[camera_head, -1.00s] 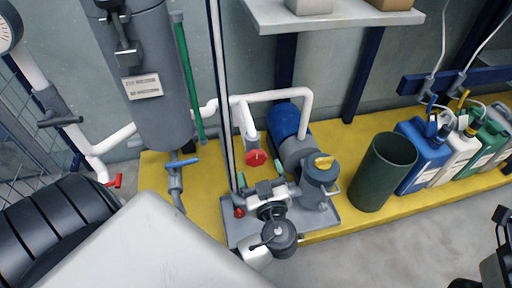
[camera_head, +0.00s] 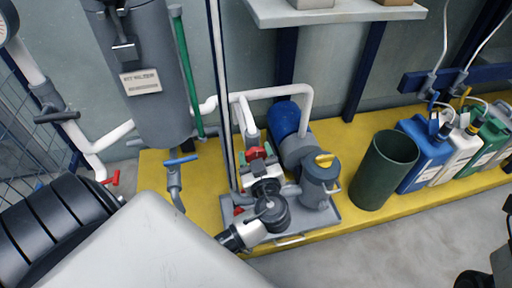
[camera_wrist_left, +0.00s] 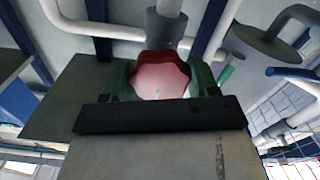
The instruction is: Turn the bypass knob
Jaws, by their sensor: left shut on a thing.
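The bypass knob is a red, lobed knob (camera_head: 258,152) on the white pipework beside the blue pump motor. In the left wrist view the knob (camera_wrist_left: 160,77) sits between two green fingertips, its lobed face toward the camera. My left gripper (camera_head: 255,158) reaches it from the front and is shut on it; it also shows in the left wrist view (camera_wrist_left: 155,85). The wrist and fingers hide the lower part of the knob in the head view. My right gripper is not clearly visible; only dark arm parts show at the right edge.
A pump with a grey strainer pot and yellow handle (camera_head: 322,165) stands right of my left gripper. A blue valve handle (camera_head: 181,160) is to the left. A dark green bin (camera_head: 384,170) and several jugs stand farther right on the yellow platform (camera_head: 340,135).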

